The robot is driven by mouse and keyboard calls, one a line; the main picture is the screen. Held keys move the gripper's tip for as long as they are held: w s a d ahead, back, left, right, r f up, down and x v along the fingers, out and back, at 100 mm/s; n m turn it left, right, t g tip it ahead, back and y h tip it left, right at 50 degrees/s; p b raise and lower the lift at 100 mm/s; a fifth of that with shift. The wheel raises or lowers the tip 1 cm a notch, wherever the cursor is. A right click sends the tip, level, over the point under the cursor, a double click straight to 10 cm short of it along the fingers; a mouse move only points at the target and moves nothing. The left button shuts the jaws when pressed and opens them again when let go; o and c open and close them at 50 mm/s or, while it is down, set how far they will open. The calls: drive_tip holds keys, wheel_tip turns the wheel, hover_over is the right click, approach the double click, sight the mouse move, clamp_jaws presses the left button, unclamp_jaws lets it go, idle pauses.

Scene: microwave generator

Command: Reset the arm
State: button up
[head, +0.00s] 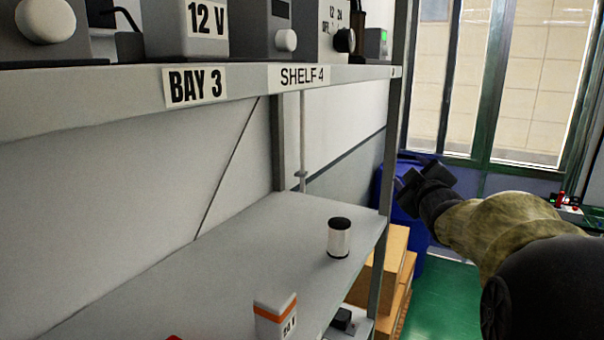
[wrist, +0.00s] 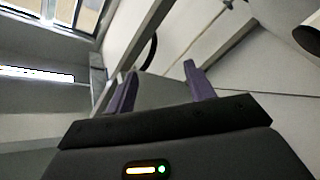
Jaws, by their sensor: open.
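My arm reaches in from the right side of the head view, and my dark gripper (head: 428,178) is at its end, in front of a blue bin and to the right of the shelf post. In the wrist view my gripper (wrist: 158,85) shows two purple-grey fingers spread apart with nothing between them. It is open and empty. The wrist view is tilted and shows pale wall and shelf parts beyond the fingers.
A metal rack with an upper shelf (head: 130,95) and a lower shelf (head: 170,290) fills the left. A black-capped white canister (head: 339,240) and an orange-striped box (head: 275,318) stand on the lower shelf. Cardboard boxes (head: 390,265) and the blue bin (head: 408,225) are beyond. Green floor (head: 445,300) is clear.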

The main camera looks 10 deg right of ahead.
drive_tip(key=s+a+f+m+g, duration=0.3)
drive_tip(key=a+f+g, duration=0.1)
drive_tip(key=f, duration=0.6)
drive_tip(key=s+a+f+m+g, duration=0.2)
drive_tip(key=s+a+f+g, duration=0.15)
drive_tip(key=f, duration=0.65)
drive_tip(key=s+a+f+m+g+y, duration=0.1)
drive_tip(key=s+a+f+g, duration=0.3)
drive_tip(key=s+f, duration=0.4)
drive_tip(key=s+a+f+m+g+y+b, duration=0.1)
drive_tip(key=s+a+f+m+g, duration=0.1)
drive_tip(key=s+a+f+g, duration=0.2)
drive_tip(key=s+a+f, duration=0.1)
drive_tip(key=s+f, duration=0.2)
drive_tip(key=s, duration=0.3)
drive_tip(key=shift+s+a+f, duration=0.15)
drive_tip(key=shift+a+f, duration=0.05)
drive_tip(key=shift+f, duration=0.15)
drive_tip(key=shift+c, duration=0.4)
